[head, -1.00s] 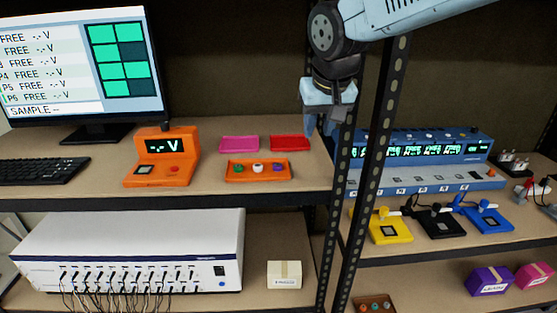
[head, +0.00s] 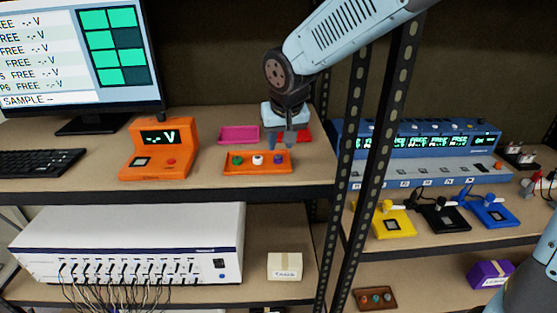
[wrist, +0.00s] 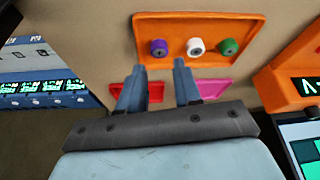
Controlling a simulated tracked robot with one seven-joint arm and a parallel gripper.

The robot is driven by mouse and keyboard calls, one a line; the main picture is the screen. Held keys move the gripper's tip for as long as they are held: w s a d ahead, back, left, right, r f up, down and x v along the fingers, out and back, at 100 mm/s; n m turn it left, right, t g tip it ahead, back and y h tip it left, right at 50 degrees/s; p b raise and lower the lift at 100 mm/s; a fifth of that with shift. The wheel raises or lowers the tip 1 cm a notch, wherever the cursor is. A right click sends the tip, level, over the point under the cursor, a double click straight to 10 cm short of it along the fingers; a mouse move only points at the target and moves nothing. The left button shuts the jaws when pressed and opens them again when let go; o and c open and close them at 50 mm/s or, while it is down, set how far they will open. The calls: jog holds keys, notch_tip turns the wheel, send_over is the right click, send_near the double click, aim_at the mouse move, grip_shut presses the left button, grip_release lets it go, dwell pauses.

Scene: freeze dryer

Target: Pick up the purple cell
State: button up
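The purple cell (head: 278,160) sits at the right end of the orange tray (head: 230,171), beside a white cell (head: 257,160) and a green cell (head: 237,160). In the wrist view the purple cell (wrist: 158,47) is the leftmost of the row, just beyond my fingertips. My gripper (head: 281,145) is open and empty, pointing down above the rear right part of the tray. In the wrist view my gripper (wrist: 158,66) has its two fingers apart, with the purple cell lined up with the gap between them. It is not between the fingers.
A pink tray (head: 238,135) and a partly hidden red tray (head: 304,136) lie behind the orange tray. An orange meter (head: 160,152) stands to the left. A black perforated shelf post (head: 376,150) rises at the right, with a blue instrument (head: 430,173) beyond it.

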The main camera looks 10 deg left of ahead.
aim_at(278, 157)
jog(key=shift+x, duration=2.6)
jog(key=shift+s+d, duration=0.1)
grip_shut()
